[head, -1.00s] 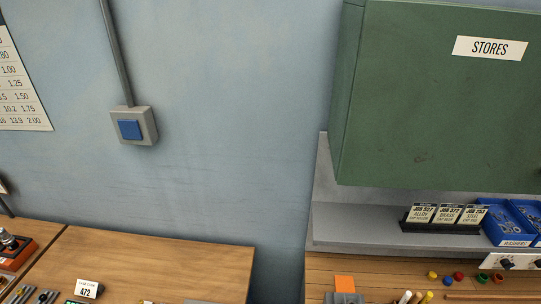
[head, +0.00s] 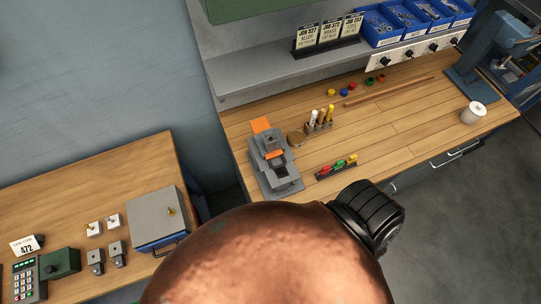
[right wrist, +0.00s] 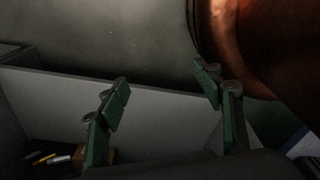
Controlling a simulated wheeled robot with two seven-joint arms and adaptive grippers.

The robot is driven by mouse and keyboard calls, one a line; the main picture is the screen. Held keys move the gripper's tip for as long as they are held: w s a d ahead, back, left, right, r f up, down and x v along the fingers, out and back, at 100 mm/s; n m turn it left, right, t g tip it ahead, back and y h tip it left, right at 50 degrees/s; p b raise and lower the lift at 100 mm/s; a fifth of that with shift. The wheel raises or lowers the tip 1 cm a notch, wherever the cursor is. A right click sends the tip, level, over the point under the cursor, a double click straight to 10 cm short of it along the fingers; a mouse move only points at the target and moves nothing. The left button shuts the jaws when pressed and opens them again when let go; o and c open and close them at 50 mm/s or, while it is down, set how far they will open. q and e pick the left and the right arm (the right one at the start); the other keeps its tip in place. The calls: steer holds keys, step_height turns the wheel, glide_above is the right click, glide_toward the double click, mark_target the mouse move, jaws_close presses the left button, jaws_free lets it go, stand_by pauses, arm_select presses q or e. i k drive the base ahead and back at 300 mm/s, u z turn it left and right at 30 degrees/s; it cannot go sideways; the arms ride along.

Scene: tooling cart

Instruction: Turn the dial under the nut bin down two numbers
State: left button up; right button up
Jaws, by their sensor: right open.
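In the head view, several blue bins (head: 432,12) stand in a row on the shelf at the upper right. Their labels are too small to read now, so I cannot tell which is the nut bin. A white strip (head: 421,50) below the bins carries a row of black dials (head: 409,54). Their numbers cannot be read. My right gripper (right wrist: 163,85) shows only in the right wrist view, with its green-padded fingers apart and nothing between them. It is away from the dials, which that view does not show. My left gripper is in neither view.
On the bench are a grey fixture (head: 274,165), a rack of handled tools (head: 319,123), small coloured caps (head: 350,86), a white cup (head: 473,112) and a blue press (head: 490,65). Job cards (head: 330,35) stand left of the bins. My own copper-coloured arm covers the bottom centre.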

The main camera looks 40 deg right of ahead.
mark_target(409, 53)
steer(key=z, duration=0.5)
steer(key=k, duration=1.2)
steer(key=z, duration=1.1)
steer(key=i, duration=0.9)
steer(key=z, duration=0.5)
